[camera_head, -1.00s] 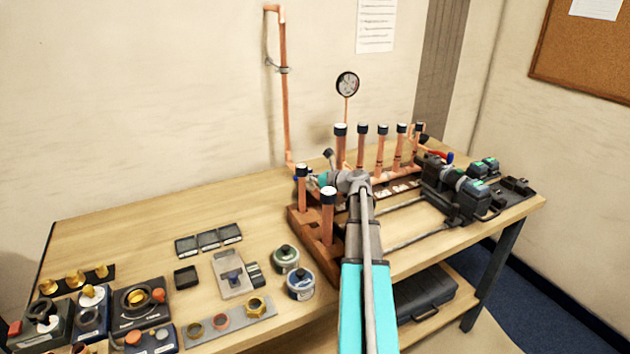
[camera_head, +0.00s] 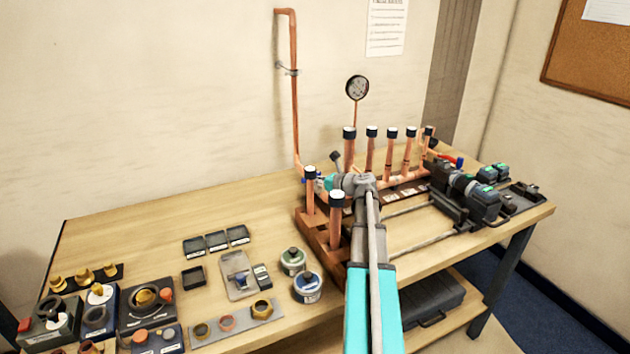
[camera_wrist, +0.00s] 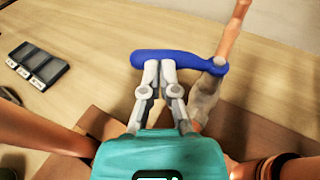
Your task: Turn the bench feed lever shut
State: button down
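The bench feed lever (camera_wrist: 180,62) is a blue bar in the wrist view. It points left from its pivot on a copper pipe (camera_wrist: 232,32) and lies crosswise to that pipe. My gripper (camera_wrist: 160,68) has its two grey fingertips close together, at the near edge of the lever, seemingly touching it. The lever does not appear to be clamped between them. In the head view my gripper (camera_head: 338,183) is at the left end of the copper manifold (camera_head: 322,232), and only a speck of blue shows there; my arm hides part of it.
Capped copper uprights (camera_head: 337,215) stand close around my gripper. A pressure gauge (camera_head: 357,88) rises behind. Two round tins (camera_head: 307,287) and small trays (camera_head: 216,242) lie to the left. A clamp fixture (camera_head: 470,195) is at the right. The back left of the bench is clear.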

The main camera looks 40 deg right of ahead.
jog(key=shift+w+a, duration=0.2)
jog(key=shift+r+x, duration=0.1)
jog(key=shift+x, duration=0.55)
jog(key=shift+r+x, duration=0.15)
jog(key=shift+x, duration=0.5)
jog(key=shift+w+a+r, duration=0.1)
jog(key=shift+a, duration=0.15)
jog(key=shift+s+a+r, duration=0.1)
jog(key=shift+s+a, duration=0.15)
jog(key=shift+s, duration=0.35)
jog(key=s+p, duration=0.1)
jog(key=s, duration=0.3)
jog(key=s+a+r, duration=0.1)
jog(key=s, duration=0.3)
jog(key=s+a+r+p, duration=0.1)
jog(key=s, duration=0.3)
jog(key=shift+s+a+r+p, duration=0.2)
jog(key=shift+a+p, duration=0.05)
jog(key=shift+p, duration=0.1)
